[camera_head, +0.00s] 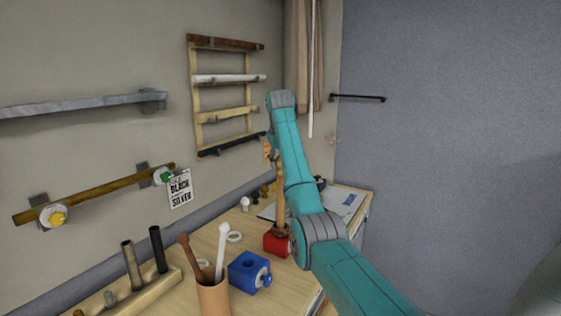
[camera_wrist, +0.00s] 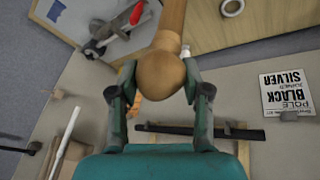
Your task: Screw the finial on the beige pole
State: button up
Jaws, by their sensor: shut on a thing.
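My gripper (camera_wrist: 159,72) is shut on a round tan wooden finial (camera_wrist: 163,77), with one finger on each side of the ball. In the wrist view, a tan-beige pole (camera_wrist: 172,22) runs from behind the ball toward the table. The ball overlaps the pole's end, so I cannot tell how far they are joined. In the head view, the beige pole (camera_head: 281,205) stands upright in a red block (camera_head: 276,242) on the table.
A blue block (camera_head: 249,272) and a cup (camera_head: 213,298) with sticks stand at the front. A rack (camera_head: 196,97) holds several poles on the wall.

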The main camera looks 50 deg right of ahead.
jog(key=m+g, duration=0.1)
jog(key=m, duration=0.1)
jog(key=m+g+h, duration=0.1)
jog(key=m, duration=0.2)
jog(key=m+g, duration=0.1)
jog(key=m, duration=0.3)
jog(key=shift+g, duration=0.4)
jog(key=o, duration=1.2)
jog(key=shift+c, duration=0.2)
